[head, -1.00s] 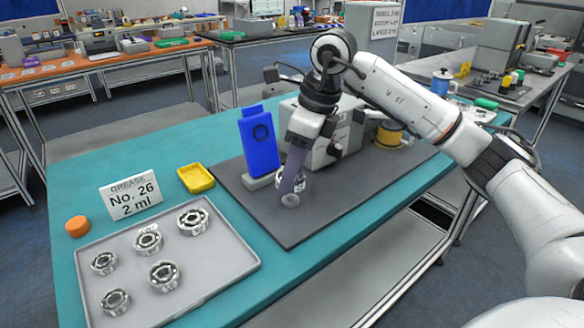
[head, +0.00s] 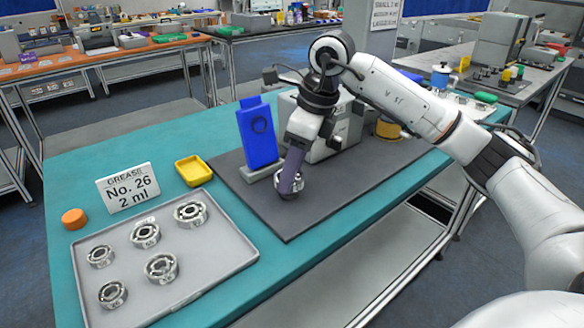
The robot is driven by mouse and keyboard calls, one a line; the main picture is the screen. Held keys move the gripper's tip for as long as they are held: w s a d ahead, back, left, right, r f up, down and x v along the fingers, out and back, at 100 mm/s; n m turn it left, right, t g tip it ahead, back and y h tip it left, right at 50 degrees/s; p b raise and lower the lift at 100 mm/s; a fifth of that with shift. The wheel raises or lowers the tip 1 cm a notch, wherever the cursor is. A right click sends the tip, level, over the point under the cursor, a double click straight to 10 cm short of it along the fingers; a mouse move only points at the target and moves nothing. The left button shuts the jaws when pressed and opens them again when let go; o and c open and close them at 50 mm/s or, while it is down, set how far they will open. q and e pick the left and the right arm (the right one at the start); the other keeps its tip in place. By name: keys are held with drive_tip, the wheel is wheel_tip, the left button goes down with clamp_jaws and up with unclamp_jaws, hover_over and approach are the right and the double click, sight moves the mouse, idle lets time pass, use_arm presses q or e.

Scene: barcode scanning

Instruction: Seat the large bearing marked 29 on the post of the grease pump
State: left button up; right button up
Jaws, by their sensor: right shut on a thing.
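My right gripper (head: 291,178) points down over the dark mat and is shut on a metal bearing (head: 289,192), whose marking I cannot read. The bearing is low, close to the mat, in front of the blue upright unit (head: 257,140) on its grey foot, which looks like the grease pump. The post is hidden behind the gripper and bearing, so I cannot tell whether the bearing is around it. Several other bearings lie apart on the grey tray (head: 215,262); their marks are too small to read surely. My left gripper is out of view.
A card (head: 129,188) reads "GREASE No. 26 2 ml". An orange puck (head: 74,218) and a yellow dish (head: 194,171) lie on the teal table. A grey machine (head: 325,135) stands behind my gripper. The front of the dark mat (head: 310,220) is clear.

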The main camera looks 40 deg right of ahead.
drive_tip(key=shift+f+b, duration=0.4)
drive_tip(key=shift+f, duration=0.45)
idle(0.7)
drive_tip(key=o, duration=1.7)
drive_tip(key=shift+c, duration=0.2)
wheel_tip(320, 180, up, 4)
drive_tip(key=p, duration=0.3)
drive_tip(key=shift+f, duration=0.2)
drive_tip(key=shift+r+p, duration=0.75)
drive_tip(key=shift+r, duration=0.05)
wheel_tip(320, 180, up, 2)
drive_tip(key=shift+r+p, duration=0.2)
drive_tip(key=shift+p, duration=0.75)
